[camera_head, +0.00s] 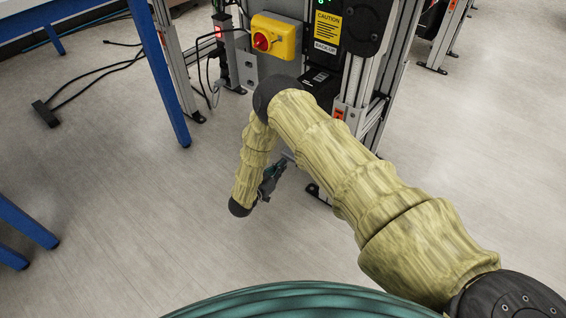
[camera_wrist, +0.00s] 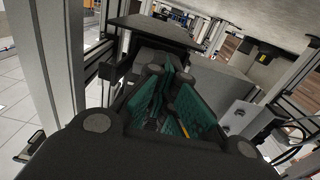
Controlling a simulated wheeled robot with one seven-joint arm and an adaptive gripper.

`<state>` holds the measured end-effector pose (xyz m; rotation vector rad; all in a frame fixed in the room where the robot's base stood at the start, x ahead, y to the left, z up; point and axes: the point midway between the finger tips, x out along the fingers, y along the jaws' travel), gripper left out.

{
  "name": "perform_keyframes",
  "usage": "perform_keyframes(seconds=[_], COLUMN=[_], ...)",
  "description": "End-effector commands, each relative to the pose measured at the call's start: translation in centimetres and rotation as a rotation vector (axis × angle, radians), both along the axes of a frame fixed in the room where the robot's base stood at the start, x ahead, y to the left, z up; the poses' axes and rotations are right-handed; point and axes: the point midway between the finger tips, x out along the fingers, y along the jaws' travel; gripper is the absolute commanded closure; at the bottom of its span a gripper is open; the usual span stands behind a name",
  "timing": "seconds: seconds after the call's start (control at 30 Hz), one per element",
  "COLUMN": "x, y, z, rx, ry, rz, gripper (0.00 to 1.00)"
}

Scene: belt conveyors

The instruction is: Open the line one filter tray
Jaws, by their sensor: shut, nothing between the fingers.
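My gripper (camera_head: 284,160) hangs low beside the machine frame in the head view, partly hidden by my sleeved arm. In the wrist view my gripper (camera_wrist: 172,72) shows its teal fingers closed together, with nothing held between them. Just beyond the fingertips is a dark grey box (camera_wrist: 205,75) with a black flared panel (camera_wrist: 150,33). The fingertips are close to this box; I cannot tell whether they touch it. No label marks it, so I cannot tell whether it is the line one filter tray. The tray cannot be made out in the head view.
A yellow box with a red rotary switch (camera_head: 273,37) and a black unit with a yellow caution label (camera_head: 327,27) are on the frame. An aluminium post (camera_wrist: 50,60) stands close at left in the wrist view.

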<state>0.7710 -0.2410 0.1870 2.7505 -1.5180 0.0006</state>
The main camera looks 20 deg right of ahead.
Motion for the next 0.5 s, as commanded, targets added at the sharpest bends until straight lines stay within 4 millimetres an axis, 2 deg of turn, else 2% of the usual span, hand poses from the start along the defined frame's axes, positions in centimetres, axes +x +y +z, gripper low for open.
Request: perform_keyframes(seconds=[0.17,0.3,0.5], x=[0.12,0.16,0.19], y=[0.26,0.37,0.38], z=[-0.08,-0.08,-0.09], rx=[0.001,0.001,0.002], ry=[0.001,0.0,0.0], rz=[0.004,0.006,0.007], gripper=[1.0,0.82,0.79])
